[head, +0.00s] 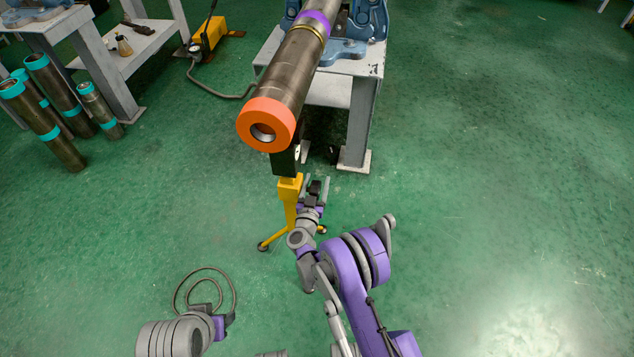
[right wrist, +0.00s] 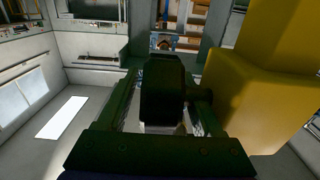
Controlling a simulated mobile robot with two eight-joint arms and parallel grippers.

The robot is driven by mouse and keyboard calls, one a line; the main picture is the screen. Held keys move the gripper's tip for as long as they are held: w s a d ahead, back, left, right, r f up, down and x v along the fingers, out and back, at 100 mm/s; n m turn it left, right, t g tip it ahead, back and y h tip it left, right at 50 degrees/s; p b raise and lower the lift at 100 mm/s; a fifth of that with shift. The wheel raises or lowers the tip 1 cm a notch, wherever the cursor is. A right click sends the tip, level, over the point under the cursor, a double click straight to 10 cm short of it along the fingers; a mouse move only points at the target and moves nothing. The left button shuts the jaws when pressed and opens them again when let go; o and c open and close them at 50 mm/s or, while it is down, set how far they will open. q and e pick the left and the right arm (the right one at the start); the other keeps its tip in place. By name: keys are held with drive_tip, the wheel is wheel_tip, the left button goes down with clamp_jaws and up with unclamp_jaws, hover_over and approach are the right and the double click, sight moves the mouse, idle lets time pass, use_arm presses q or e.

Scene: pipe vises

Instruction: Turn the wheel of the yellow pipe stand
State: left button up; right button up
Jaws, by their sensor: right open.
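The yellow pipe stand (head: 290,192) stands on the floor on spread legs, under the orange-ended end of a long pipe (head: 290,85). In the right wrist view its yellow block (right wrist: 265,85) fills the right side. A dark wheel part (right wrist: 168,92) lies beside that block, seemingly joined to it by a short shaft. My right gripper (head: 318,186) is open at the right side of the stand. Its fingers (right wrist: 165,105) lie on either side of the dark part; I cannot tell whether they touch it. My left arm (head: 180,336) shows at the bottom left; its fingers cannot be made out.
A grey table (head: 355,125) with a blue vise (head: 365,25) stands behind the stand and bears the pipe. Several dark pipes with teal bands (head: 60,105) stand at the left. A yellow pump (head: 212,35) with a hose lies behind. Green floor is free at the right.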

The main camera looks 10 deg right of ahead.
drive_tip(key=shift+w, duration=0.15)
clamp_jaws()
idle(0.4)
drive_tip(key=g+b, duration=0.1)
drive_tip(key=f+g+y+b, duration=0.1)
drive_tip(key=g, duration=0.1)
drive_tip(key=shift+g, duration=0.3)
drive_tip(key=shift+f+g+y+b, duration=0.2)
drive_tip(key=shift+g+y+b, duration=0.15)
drive_tip(key=shift+g, duration=0.4)
drive_tip(key=shift+f+g+y+b, duration=0.2)
drive_tip(key=shift+g+y+b, duration=0.1)
drive_tip(key=shift+g, duration=0.45)
unclamp_jaws()
